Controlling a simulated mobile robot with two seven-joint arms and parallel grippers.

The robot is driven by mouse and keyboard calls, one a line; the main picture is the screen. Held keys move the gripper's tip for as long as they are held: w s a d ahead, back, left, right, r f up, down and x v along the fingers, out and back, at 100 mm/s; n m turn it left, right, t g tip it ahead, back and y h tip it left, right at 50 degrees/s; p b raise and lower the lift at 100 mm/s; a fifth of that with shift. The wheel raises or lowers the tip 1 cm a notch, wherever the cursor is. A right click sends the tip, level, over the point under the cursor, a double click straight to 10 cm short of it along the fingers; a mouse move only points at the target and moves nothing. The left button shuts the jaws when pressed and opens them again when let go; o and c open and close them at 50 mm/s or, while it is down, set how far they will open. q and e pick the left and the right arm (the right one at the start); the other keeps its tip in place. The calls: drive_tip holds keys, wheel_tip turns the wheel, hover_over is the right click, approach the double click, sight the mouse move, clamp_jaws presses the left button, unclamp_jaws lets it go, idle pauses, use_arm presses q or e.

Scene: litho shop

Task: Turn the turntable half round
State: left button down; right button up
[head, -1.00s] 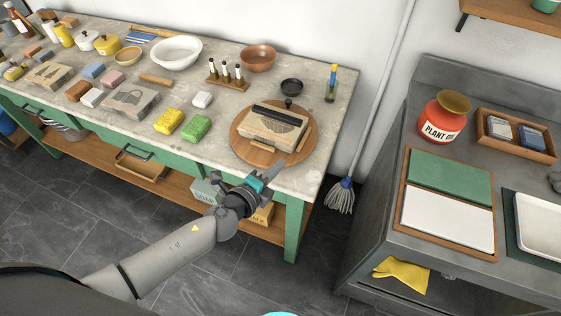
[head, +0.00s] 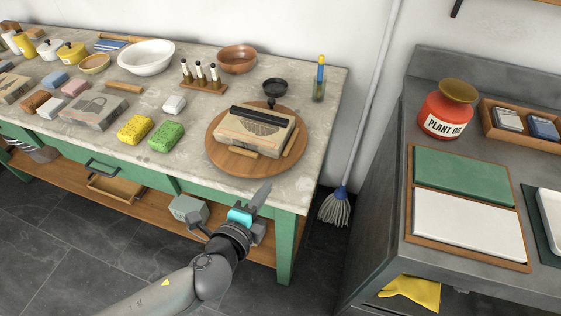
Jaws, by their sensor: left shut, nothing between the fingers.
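The turntable (head: 226,163) is a round wooden disc near the right end of the stone-topped workbench. On it lie a pale litho stone (head: 250,138) with a dark drawing on its front and a black bar (head: 263,115) along its top. Two small wooden sticks rest on the disc, one at the front (head: 237,151) and one at the right (head: 291,143). My left gripper (head: 262,192) is shut and empty, in front of the bench's front edge and short of the turntable in the picture. My right gripper is not in view.
A green sponge (head: 166,136) and a yellow sponge (head: 135,129) lie left of the turntable. A mop (head: 335,208) leans in the gap before the grey counter (head: 385,160).

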sight(285, 164)
use_arm(q)
drive_tip(key=x, duration=0.6)
drive_tip(key=b+x, duration=0.1)
drive_tip(key=x, duration=0.2)
drive_tip(key=shift+w+d+r, duration=0.15)
drive_tip(key=shift+w+r, duration=0.2)
drive_tip(key=shift+w+d, duration=0.2)
drive_tip(key=shift+w, duration=0.4)
drive_tip(key=shift+w+d, duration=0.45)
drive_tip(key=shift+w, duration=0.1)
drive_tip(key=shift+r, duration=0.1)
